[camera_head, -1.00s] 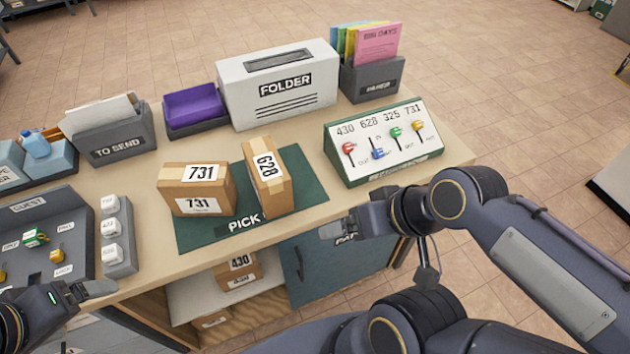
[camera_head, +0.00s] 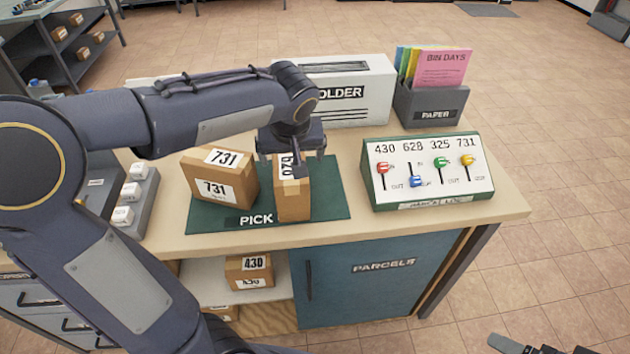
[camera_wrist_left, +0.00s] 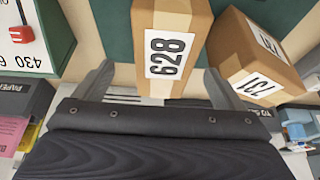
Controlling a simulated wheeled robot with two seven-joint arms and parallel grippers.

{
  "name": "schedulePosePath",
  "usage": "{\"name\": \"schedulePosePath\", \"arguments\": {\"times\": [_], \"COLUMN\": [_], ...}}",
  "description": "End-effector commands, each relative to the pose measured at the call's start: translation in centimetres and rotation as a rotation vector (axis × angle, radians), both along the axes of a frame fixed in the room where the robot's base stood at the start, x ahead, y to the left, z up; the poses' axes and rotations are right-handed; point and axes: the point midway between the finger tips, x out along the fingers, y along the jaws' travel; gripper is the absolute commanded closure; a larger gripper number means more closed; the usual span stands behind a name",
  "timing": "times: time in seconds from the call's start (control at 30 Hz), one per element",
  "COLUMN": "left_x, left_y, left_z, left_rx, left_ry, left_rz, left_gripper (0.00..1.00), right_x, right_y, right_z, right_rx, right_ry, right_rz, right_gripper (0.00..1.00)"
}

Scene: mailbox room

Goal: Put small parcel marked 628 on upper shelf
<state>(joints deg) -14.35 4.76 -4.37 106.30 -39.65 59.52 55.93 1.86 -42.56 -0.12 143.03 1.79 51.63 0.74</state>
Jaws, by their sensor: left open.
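The small brown parcel marked 628 (camera_head: 293,202) stands on the green PICK mat (camera_head: 335,203), to the right of the parcel marked 731 (camera_head: 215,187). My left gripper (camera_head: 292,160) is open above the 628 parcel, one finger to each side of its top. In the left wrist view the 628 parcel (camera_wrist_left: 178,25) shows between the spread fingers. The gripper hides part of its label in the head view. My right gripper (camera_head: 522,346) shows only in part at the bottom right edge. A rack at the back left has an upper shelf (camera_head: 35,35) with small parcels.
A lever panel (camera_head: 425,172) stands right of the mat, its blue 628 lever low. Behind are the FOLDER box (camera_head: 370,100) and PAPER holder (camera_head: 432,108). Parcel 430 (camera_head: 249,268) lies in the open shelf below the counter. White blocks (camera_head: 130,193) stand left.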

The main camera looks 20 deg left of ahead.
Motion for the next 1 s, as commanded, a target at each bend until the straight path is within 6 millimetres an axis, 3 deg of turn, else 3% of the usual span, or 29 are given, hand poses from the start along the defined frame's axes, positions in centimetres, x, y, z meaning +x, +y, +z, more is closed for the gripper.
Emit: {"name": "schedulePosePath", "arguments": {"times": [0.5,1.0], "left_x": [1.6,1.9], "left_y": [1.5,1.6], "left_z": [-6.3,-6.9], "left_rx": [0.0,-0.002], "left_ry": [0.006,0.001], "left_rz": [0.0,-0.001], "left_gripper": [0.09,0.09], "right_x": [0.0,0.0], "right_y": [0.0,0.0], "right_z": [0.4,0.3], "right_rx": [0.0,0.0], "right_ry": [0.0,0.0], "right_rz": [0.0,0.0], "right_gripper": [0.13,0.13]}}
